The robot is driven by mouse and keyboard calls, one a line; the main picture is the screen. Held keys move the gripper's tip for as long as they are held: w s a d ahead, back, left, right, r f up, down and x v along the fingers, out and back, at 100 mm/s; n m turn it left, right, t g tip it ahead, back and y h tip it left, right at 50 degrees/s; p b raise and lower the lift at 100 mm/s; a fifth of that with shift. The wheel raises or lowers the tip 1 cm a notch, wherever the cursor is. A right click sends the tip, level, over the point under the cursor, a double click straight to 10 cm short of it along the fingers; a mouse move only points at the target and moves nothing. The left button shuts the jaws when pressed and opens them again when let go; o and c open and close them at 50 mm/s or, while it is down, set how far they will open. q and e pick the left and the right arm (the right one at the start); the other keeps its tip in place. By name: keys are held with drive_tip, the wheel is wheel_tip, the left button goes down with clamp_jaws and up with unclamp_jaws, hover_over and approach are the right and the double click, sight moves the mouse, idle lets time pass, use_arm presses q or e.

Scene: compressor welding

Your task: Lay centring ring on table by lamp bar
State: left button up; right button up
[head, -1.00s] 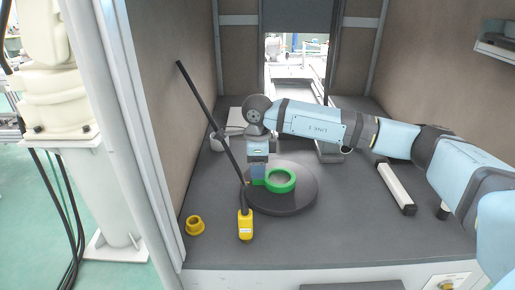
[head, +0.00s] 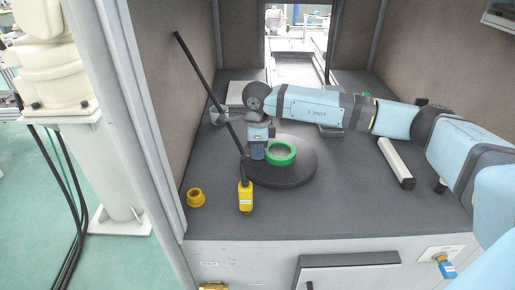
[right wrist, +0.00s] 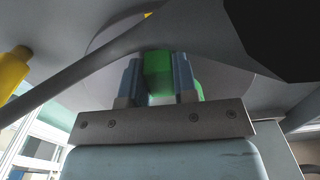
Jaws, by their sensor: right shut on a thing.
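The green centring ring (head: 281,153) lies flat on, or just over, the dark round turntable plate (head: 290,178). My right gripper (head: 259,153) comes down at the ring's left side and hides its tab in the head view. In the right wrist view my right gripper (right wrist: 157,75) is shut on the green tab (right wrist: 158,72), which sits between its two fingers. The pale lamp bar (head: 396,163) lies on the grey table (head: 345,205) to the right of the plate. My left gripper is not in view.
A yellow ring-shaped part (head: 195,198) stands at the front left. The table between the plate and the lamp bar looks clear. Brown walls enclose both sides.

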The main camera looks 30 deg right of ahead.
clamp_jaws()
drive_tip(key=shift+o, duration=0.5)
unclamp_jaws()
clamp_jaws()
drive_tip(key=shift+r, duration=0.2)
drive_tip(key=shift+r+p, duration=0.7)
drive_tip(key=shift+r, duration=0.3)
drive_tip(key=shift+r+p, duration=0.45)
drive_tip(key=shift+r, duration=0.6)
